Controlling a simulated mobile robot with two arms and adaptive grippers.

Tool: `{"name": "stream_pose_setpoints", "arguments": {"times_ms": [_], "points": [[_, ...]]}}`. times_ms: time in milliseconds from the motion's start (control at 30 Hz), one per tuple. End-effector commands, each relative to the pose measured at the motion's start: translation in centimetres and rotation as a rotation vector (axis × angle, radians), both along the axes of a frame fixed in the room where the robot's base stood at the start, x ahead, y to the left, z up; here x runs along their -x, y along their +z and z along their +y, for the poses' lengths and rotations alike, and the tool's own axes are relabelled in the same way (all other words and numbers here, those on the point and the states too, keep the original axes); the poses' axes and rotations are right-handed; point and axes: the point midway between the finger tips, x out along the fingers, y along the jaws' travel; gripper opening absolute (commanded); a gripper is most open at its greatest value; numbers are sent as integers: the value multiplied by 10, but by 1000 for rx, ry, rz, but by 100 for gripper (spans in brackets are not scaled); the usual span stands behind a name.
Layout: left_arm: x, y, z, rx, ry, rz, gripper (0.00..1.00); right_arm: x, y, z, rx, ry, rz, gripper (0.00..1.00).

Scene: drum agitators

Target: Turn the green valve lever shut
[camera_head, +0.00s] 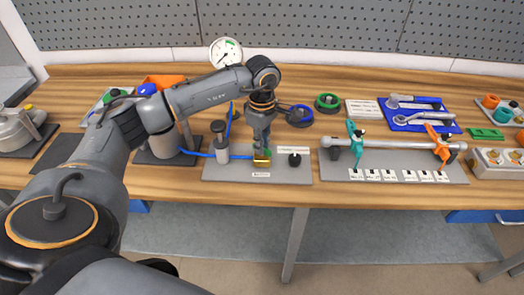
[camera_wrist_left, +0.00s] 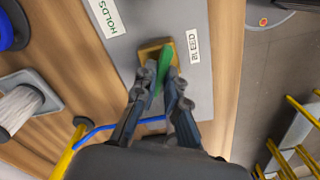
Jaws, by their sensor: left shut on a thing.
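The green valve lever (camera_wrist_left: 165,60) stands over a small brass valve block (camera_wrist_left: 146,51) on a grey plate (camera_wrist_left: 197,87). In the head view the brass block (camera_head: 262,161) sits on the plate's (camera_head: 226,174) front part, and my gripper mostly hides the lever. My left gripper (camera_wrist_left: 160,80) is shut on the green lever, a finger on each side; in the head view the gripper (camera_head: 260,146) points down above the block. The lever's far end sticks out past the fingertips. A blue tube (camera_wrist_left: 95,133) runs to the valve. My right gripper is not in view.
A grey cylinder with a black top (camera_head: 221,148) stands left of the valve, and a black knob (camera_head: 295,159) stands to its right. Farther right is a rail (camera_head: 395,143) with teal and orange clamps. A pressure gauge (camera_head: 226,53) stands behind my arm.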

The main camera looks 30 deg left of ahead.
Motion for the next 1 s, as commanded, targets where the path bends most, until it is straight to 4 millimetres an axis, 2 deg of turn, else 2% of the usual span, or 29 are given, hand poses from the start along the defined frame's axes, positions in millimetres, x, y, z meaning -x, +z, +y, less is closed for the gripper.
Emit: {"name": "stream_pose_setpoints", "arguments": {"times_ms": [33, 500, 1000], "points": [[-1, -4, 0, 0, -44, -5, 0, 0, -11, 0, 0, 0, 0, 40], [-1, -2, 0, 0, -490, -4, 0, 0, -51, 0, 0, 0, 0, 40], [-1, 0, 0, 0, -856, -3, 0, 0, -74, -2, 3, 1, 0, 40]]}}
